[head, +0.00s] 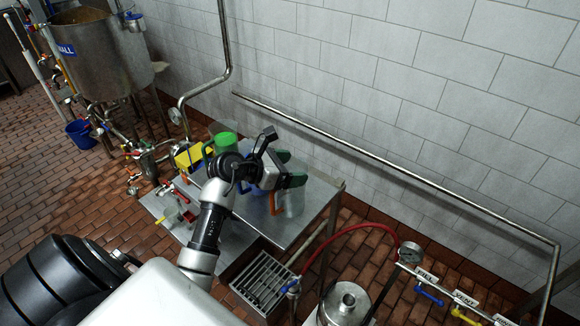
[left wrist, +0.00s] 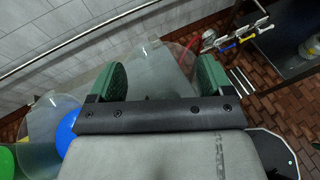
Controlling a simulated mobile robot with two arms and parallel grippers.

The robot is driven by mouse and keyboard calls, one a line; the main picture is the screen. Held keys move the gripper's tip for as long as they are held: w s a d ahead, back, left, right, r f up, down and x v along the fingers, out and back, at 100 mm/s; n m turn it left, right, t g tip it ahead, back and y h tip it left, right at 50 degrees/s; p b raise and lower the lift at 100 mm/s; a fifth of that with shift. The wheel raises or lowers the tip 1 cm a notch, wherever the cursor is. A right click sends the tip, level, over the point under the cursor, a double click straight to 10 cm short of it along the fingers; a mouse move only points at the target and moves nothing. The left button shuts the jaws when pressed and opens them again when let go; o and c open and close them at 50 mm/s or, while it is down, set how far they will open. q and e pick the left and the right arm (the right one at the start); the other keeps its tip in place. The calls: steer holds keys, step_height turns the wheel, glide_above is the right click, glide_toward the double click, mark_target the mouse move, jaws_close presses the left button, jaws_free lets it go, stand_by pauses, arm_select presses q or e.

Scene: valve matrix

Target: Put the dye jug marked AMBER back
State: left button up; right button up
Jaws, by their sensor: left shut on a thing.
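My left gripper (head: 291,168), with green finger pads, is shut on a clear jug (head: 292,203) over the right part of a steel table. An orange handle (head: 272,203) shows beside the jug, below the gripper. In the left wrist view the clear jug (left wrist: 160,68) is between the two green pads. I cannot read a label on it, nor tell whether its base touches the table. A green-topped jug (head: 226,141) stands at the back of the table. A blue jug (left wrist: 68,130) shows left of the gripper in the left wrist view. My right gripper is out of view.
The steel table (head: 262,236) stands by a white tiled wall. A yellow box (head: 189,157) is at its left. A floor grate (head: 263,281), red hose (head: 345,230) and steel vessel (head: 345,303) are in front. A wall pipe (head: 390,170) runs behind.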

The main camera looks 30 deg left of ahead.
arm_select(q)
steer(key=o, duration=1.5)
steer(key=shift+o, duration=0.2)
steer(key=shift+r, duration=0.2)
steer(key=shift+s+a, duration=0.2)
steer(key=shift+s, duration=0.15)
steer(key=b+v, duration=0.2)
steer(key=v, duration=0.9)
steer(key=shift+b, duration=0.4)
steer(key=shift+s+r, duration=0.1)
